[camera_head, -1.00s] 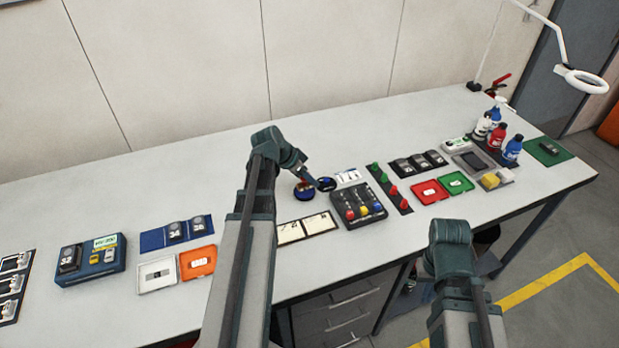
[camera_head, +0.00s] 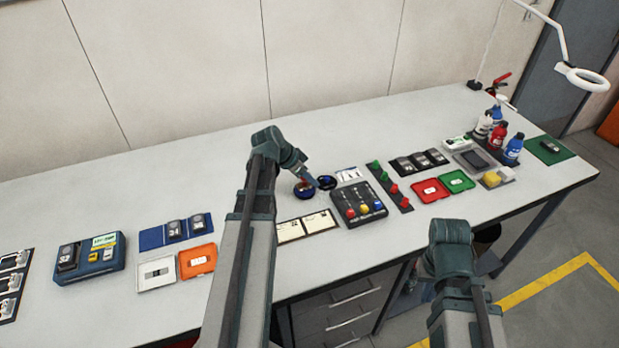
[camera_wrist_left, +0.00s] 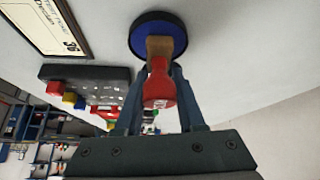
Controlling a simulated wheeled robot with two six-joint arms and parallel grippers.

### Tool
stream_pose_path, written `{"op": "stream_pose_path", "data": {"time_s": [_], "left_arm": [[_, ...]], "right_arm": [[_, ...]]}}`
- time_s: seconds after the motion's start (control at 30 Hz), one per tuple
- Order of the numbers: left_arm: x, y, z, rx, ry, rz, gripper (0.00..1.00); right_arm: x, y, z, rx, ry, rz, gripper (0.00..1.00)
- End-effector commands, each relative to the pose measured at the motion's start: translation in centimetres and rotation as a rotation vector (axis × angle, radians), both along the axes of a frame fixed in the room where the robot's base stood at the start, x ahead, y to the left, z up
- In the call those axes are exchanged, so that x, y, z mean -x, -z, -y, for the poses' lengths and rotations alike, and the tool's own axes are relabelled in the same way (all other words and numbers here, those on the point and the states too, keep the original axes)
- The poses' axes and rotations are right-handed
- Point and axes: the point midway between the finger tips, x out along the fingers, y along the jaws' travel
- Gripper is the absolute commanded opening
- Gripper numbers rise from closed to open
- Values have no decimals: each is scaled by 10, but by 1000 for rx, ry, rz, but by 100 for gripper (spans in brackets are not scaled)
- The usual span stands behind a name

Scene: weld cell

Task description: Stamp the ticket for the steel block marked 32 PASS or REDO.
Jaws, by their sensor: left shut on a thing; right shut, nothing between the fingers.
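The steel block marked 32 (camera_head: 68,257) sits on the left of a blue tester box (camera_head: 100,268) with a green display. My left gripper (camera_head: 312,181) is shut on a red-handled stamp (camera_wrist_left: 158,85) with a wooden base. The base is at a round blue ink pad (camera_wrist_left: 133,40) in a dark rim; I cannot tell whether they touch. My right gripper (camera_head: 432,266) is shut and empty beyond the table's front edge, its fingertips barely visible.
Green and red pegs (camera_head: 392,187) stand in a dark strip beside a button box (camera_head: 357,207). Red (camera_head: 431,190) and green (camera_head: 457,181) trays lie further right. White (camera_head: 156,274) and orange (camera_head: 198,260) trays lie left. Bottles stand at the far right. The rear table strip is clear.

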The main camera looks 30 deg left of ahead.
Motion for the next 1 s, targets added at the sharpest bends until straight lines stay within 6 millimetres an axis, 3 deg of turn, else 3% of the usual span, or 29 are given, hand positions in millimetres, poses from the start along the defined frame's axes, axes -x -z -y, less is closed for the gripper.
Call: {"op": "stream_pose_path", "data": {"time_s": [1.0], "left_arm": [[0, 8, 0, 0, 0, 0, 3]], "right_arm": [[0, 8, 0, 0, 0, 0, 0]]}}
